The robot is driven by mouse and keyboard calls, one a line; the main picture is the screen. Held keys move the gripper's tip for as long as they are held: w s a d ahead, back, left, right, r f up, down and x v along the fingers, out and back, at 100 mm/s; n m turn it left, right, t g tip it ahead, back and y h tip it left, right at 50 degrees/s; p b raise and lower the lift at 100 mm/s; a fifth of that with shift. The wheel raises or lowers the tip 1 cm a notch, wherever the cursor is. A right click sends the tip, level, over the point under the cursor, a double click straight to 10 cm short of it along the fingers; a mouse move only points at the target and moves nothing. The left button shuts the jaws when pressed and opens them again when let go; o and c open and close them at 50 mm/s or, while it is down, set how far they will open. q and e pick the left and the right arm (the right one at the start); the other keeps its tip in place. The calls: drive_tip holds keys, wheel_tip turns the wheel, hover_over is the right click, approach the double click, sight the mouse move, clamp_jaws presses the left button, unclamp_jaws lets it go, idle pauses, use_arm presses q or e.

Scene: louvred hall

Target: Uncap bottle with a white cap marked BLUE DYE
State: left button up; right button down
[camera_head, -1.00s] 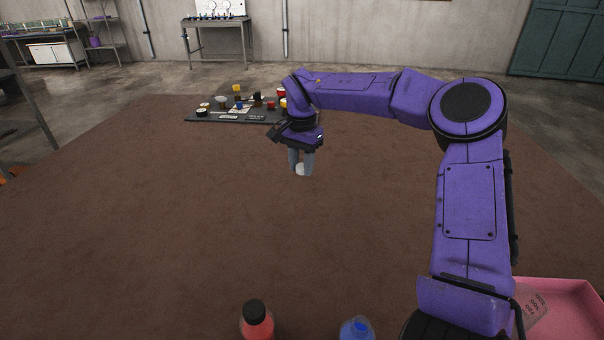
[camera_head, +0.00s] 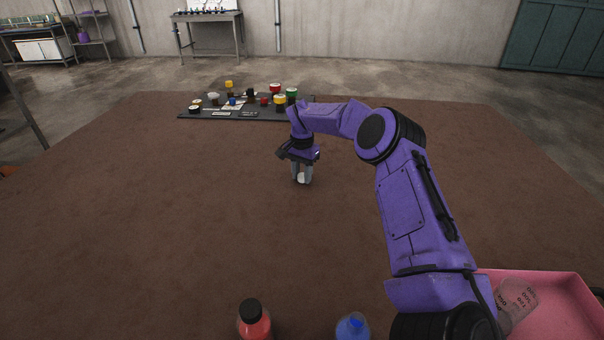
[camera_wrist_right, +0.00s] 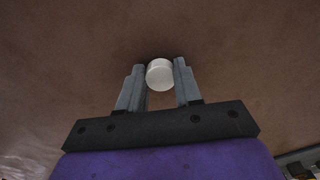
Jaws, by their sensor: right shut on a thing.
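My right gripper (camera_head: 302,178) is shut on a white cap (camera_wrist_right: 160,74), held between its fingertips in the right wrist view. The cap also shows as a small white shape at the fingertips in the head view (camera_head: 302,179). The gripper points down over the brown table, and I cannot tell whether the cap touches the tabletop. No bottle shows under the cap. A blue bottle (camera_head: 352,328) with an open-looking blue top stands at the bottom edge, cut off by the frame; its label is not visible. My left gripper is not in view.
A red bottle with a black cap (camera_head: 254,322) stands left of the blue bottle. A pink tray (camera_head: 560,300) holding a clear printed item (camera_head: 515,300) is at the lower right. A dark board (camera_head: 215,115) with several small coloured items lies at the far edge. The table's middle and left are clear.

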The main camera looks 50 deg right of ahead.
sight(302, 176)
drive_tip(key=shift+f, duration=0.15)
drive_tip(key=c, duration=0.8)
unclamp_jaws()
wheel_tip(302, 176, up, 12)
drive_tip(key=shift+r+p, duration=0.25)
drive_tip(key=shift+p, duration=0.45)
